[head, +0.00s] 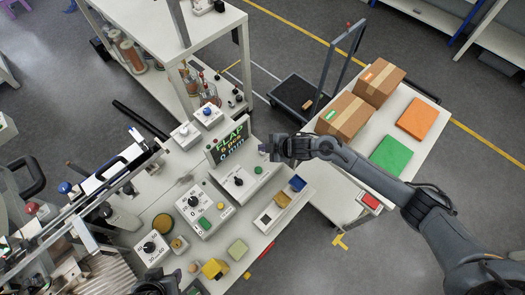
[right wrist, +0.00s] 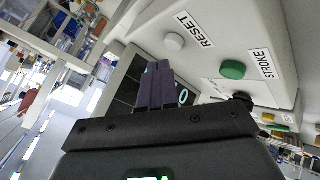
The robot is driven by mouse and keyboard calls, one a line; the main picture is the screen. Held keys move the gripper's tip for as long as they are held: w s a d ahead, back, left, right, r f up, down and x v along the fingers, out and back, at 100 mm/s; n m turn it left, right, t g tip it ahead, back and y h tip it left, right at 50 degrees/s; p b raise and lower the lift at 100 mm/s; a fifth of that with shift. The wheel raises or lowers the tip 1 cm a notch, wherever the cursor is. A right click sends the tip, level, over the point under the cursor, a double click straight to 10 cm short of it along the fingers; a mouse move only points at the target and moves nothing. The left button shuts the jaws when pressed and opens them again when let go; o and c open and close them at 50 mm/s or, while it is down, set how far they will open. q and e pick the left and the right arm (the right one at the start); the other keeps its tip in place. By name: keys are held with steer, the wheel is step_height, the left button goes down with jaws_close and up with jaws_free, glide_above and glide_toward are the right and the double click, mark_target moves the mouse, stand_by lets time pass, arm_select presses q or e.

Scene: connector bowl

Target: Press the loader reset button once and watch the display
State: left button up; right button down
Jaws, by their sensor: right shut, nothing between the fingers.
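In the right wrist view, the white round reset button (right wrist: 174,41) sits on a pale panel beside the label RESET. A green button (right wrist: 232,69) marked STROKE is to its right. My right gripper (right wrist: 160,72) is shut and empty; its fingertips appear just below the reset button in the picture, with a visible gap between them. In the head view, the right gripper (head: 264,148) is just right of the display (head: 229,142), which shows green and white text. In the wrist view, the fingers partly hide the display. I cannot make out the reset button in the head view.
A control box with a dial (head: 192,201) stands left of the display unit's black knob (head: 238,181). A side table holds cardboard boxes (head: 345,117), a green pad (head: 391,156) and an orange pad (head: 417,118).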

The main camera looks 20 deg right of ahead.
steer(key=shift+f, duration=0.15)
stand_by(0.5)
steer(key=shift+f, duration=0.3)
stand_by(0.5)
steer(key=shift+f+b, duration=0.2)
steer(key=shift+b, duration=0.1)
steer(key=shift+f, duration=0.35)
steer(key=shift+r, duration=0.15)
stand_by(0.4)
steer(key=shift+r+p, duration=0.75)
steer(key=shift+r, duration=0.05)
steer(key=shift+r, duration=0.15)
